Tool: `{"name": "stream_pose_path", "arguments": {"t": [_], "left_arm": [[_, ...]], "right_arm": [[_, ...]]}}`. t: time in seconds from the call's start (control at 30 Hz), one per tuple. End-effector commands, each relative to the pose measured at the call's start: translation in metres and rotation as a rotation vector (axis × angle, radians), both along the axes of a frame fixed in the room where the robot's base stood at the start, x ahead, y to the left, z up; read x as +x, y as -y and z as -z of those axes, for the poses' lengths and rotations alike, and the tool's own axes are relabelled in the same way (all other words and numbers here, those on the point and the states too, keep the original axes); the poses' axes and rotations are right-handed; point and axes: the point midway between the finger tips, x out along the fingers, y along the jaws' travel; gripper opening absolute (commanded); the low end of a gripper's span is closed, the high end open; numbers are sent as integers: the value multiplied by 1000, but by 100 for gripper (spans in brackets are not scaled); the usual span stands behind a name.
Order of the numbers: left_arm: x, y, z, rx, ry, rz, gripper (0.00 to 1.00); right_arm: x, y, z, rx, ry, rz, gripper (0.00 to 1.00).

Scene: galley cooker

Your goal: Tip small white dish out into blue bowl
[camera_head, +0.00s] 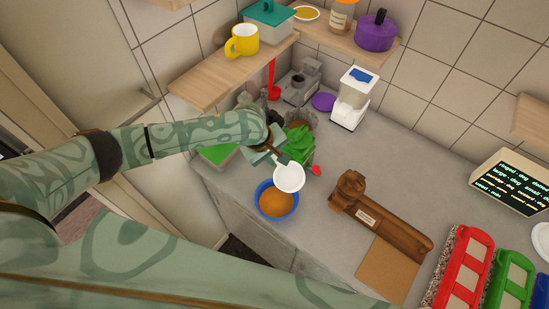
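The small white dish (290,177) is in the middle of the view, above the far rim of the blue bowl. My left gripper (282,160) reaches in from the left and appears shut on the dish's far edge. The dish looks tilted; I cannot make out anything in it. The blue bowl (263,208) stands on the grey counter near its front edge, with an orange-brown content inside. The dish hides part of the bowl's far rim. My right gripper is out of view.
Green leafy things (300,143) and a small red object (316,170) lie beside the dish. A brown wooden device (385,217) stands right of the bowl. A white appliance (352,98) stands at the back. Wooden shelves (210,80) hang above. Counter between bowl and wooden device is clear.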

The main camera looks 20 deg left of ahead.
Motion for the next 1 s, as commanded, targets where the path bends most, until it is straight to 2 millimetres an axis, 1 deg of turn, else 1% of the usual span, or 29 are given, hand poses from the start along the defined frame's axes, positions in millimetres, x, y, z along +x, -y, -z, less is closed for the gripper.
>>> {"name": "stream_pose_path", "arguments": {"t": [0.03, 0.07, 0.23, 0.43, 0.53, 0.8, 1.0], "left_arm": [[0, 0, 6, -8, 10, 8, 0], [0, 0, 4, -10, 12, 13, 0], [3, 5, -5, 47, -42, 39, 0], [4, 8, -7, 153, -151, 68, 0], [5, 9, -5, 188, -189, 73, 0], [5, 9, 13, 251, -255, 75, 0], [4, 9, 15, 257, -260, 74, 0]], "right_arm": [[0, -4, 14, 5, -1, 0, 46], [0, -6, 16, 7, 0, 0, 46], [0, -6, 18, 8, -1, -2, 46], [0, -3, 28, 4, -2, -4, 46], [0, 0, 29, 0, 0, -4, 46], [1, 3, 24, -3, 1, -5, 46], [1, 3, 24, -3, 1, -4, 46]]}}
